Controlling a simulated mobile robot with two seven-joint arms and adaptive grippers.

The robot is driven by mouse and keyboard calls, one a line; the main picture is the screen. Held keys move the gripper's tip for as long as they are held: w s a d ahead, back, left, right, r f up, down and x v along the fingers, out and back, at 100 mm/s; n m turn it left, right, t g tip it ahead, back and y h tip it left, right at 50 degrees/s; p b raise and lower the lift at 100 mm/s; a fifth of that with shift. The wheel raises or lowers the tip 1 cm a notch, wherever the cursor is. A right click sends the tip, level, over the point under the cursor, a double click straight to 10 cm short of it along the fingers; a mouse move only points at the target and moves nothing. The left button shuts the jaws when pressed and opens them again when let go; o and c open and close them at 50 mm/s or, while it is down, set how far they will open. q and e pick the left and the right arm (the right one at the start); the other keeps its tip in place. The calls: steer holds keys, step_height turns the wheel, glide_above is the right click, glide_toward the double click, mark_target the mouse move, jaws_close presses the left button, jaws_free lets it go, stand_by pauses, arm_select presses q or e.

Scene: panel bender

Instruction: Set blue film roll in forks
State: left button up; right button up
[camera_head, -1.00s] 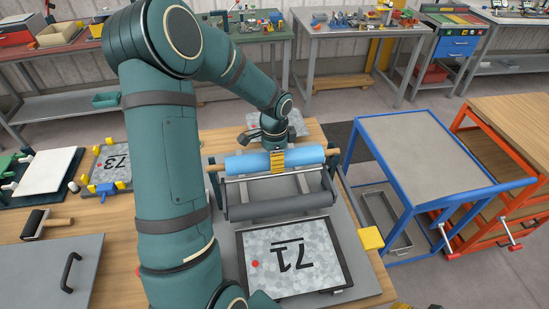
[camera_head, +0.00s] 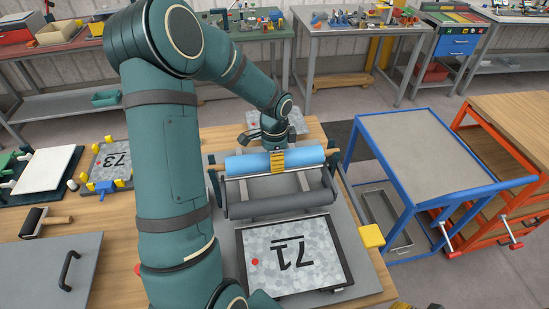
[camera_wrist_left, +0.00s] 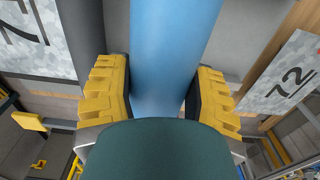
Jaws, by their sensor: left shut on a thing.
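The blue film roll (camera_head: 244,164) lies crosswise over the far end of a grey frame, with a wooden core end (camera_head: 211,161) showing at its left. The left wrist view shows the roll (camera_wrist_left: 172,60) between the yellow ribbed fingers. The fork uprights (camera_head: 330,178) stand at both ends of the frame, close to the roll's ends. I cannot tell whether the core rests in them. A yellow-and-dark tip (camera_head: 432,307) at the bottom edge may be my right gripper, nearly all cut off.
A dark grey roller (camera_head: 280,205) lies in front of the roll. A plate marked 71 (camera_head: 293,256) lies nearer, beside a yellow block (camera_head: 371,237). A plate marked 72 (camera_wrist_left: 292,75) lies beyond the roll. A blue cart (camera_head: 430,155) stands to the right.

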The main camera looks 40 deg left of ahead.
arm_select(q)
steer(key=o, duration=1.3)
